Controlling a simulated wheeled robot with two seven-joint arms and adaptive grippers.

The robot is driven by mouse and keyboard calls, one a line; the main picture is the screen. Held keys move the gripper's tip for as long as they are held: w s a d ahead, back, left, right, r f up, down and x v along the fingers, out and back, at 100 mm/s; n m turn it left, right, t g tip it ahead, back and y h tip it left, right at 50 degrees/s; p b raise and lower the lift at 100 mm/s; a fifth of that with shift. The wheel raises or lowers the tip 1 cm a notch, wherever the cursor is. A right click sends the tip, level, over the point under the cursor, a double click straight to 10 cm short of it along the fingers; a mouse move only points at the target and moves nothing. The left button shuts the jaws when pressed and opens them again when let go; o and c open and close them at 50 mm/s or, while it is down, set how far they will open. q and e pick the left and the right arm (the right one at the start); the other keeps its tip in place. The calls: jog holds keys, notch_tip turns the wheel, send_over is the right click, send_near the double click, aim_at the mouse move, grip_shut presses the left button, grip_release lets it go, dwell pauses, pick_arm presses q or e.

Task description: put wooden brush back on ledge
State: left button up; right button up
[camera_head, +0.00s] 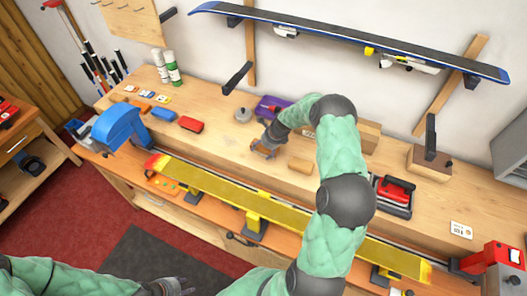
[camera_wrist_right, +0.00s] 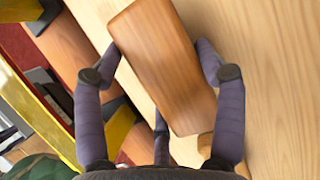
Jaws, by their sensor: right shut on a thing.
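My right gripper (camera_head: 264,150) is low over the pale wooden ledge (camera_head: 225,135) behind the yellow ski. In the right wrist view its fingers (camera_wrist_right: 165,72) are shut on the sides of the wooden brush (camera_wrist_right: 165,50), a smooth brown block lying lengthwise between them. In the head view the fingers mostly hide the brush. I cannot tell whether it touches the ledge. My left gripper (camera_head: 172,287) is at the bottom edge, away from the brush; its finger opening is unclear.
A tan block (camera_head: 300,165) lies just right of the right gripper. A grey round item (camera_head: 243,114) and purple item (camera_head: 272,105) lie behind. A red block (camera_head: 190,124) is to the left. The yellow ski (camera_head: 225,190) runs along the front; a red-and-black tool (camera_head: 395,190) stands right.

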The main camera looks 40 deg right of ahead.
aim_at(263, 155)
jog(key=shift+f, duration=0.85)
jog(key=shift+s+a+f+b, duration=0.25)
jog(key=shift+s+f+b, duration=0.05)
jog(key=shift+f, duration=0.3)
jog(key=o, duration=1)
jog(key=shift+f, duration=0.1)
jog(key=shift+o, duration=1)
jog(key=shift+f, duration=0.1)
jog(key=shift+w+d+f, duration=0.1)
jog(key=shift+w+d, duration=0.05)
jog(key=shift+w, duration=0.05)
jog(key=shift+w+r, duration=0.1)
jog(key=shift+r, duration=0.55)
jog(key=v, duration=1.2)
jog(key=shift+d+r+p, duration=0.15)
jog(key=shift+r+p, duration=0.15)
jog(key=shift+p, duration=0.1)
